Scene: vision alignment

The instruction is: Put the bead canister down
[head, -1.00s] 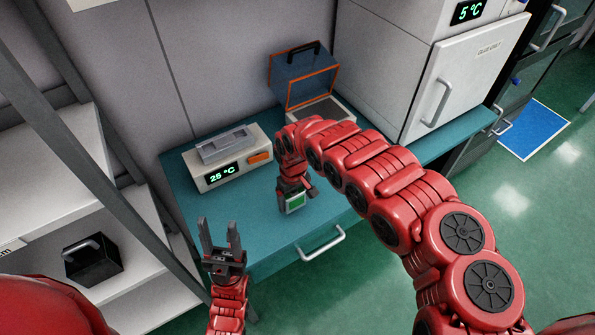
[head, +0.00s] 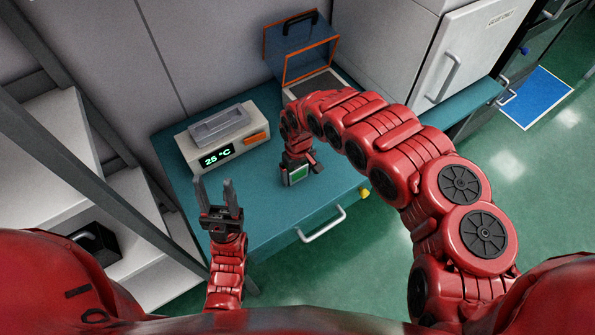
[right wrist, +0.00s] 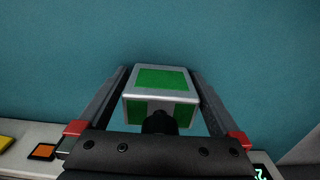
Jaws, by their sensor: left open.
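The bead canister (head: 295,174) is a small silver-edged box with green faces. In the head view it is at the front part of the teal bench (head: 262,196), under my right gripper (head: 298,165). In the right wrist view the canister (right wrist: 160,80) sits between the two dark fingers of my right gripper (right wrist: 160,95), which lie along its sides. I cannot tell whether its underside touches the bench. My left gripper (head: 219,190) is open and empty, fingers pointing up, near the bench's left front edge.
A white device (head: 196,160) reading 25 °C stands behind. An open orange-edged blue case (head: 303,55) is at the back. A white cabinet (head: 470,50) stands at the right, grey shelves (head: 60,130) at the left. Bare bench lies around the canister.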

